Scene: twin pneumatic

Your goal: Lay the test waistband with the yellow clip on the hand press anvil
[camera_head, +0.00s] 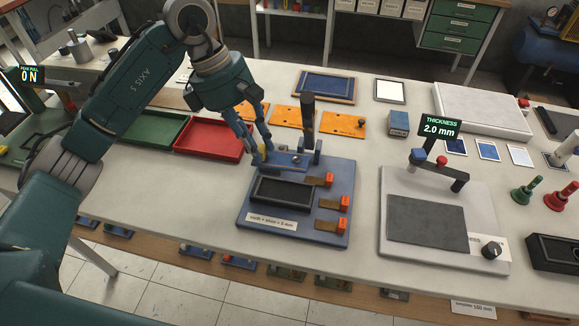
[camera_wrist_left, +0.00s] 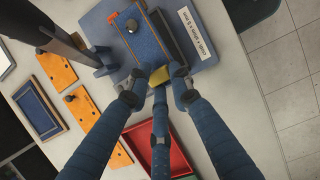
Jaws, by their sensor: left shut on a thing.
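The test waistband (camera_head: 293,160) is a short blue denim strip with a small dark stud on it; it also shows in the left wrist view (camera_wrist_left: 148,48). The yellow clip (camera_wrist_left: 159,76) is at its near end. My left gripper (camera_head: 259,160) is shut on the yellow clip, with its three fingers closed around it. The strip is over the blue base (camera_head: 248,228) of the hand press, below the upright black lever (camera_head: 308,112) and beside the black rectangular tray. I cannot tell whether the strip touches the anvil, which is hidden. My right gripper is not in view.
The press base carries orange tabs (camera_head: 344,202) at its right. Red (camera_head: 205,150) and green trays stand to the left. Orange plates (camera_head: 345,124) lie behind. A thickness gauge (camera_head: 425,205) reading 2.0 mm stands to the right. Bare table lies between press and gauge.

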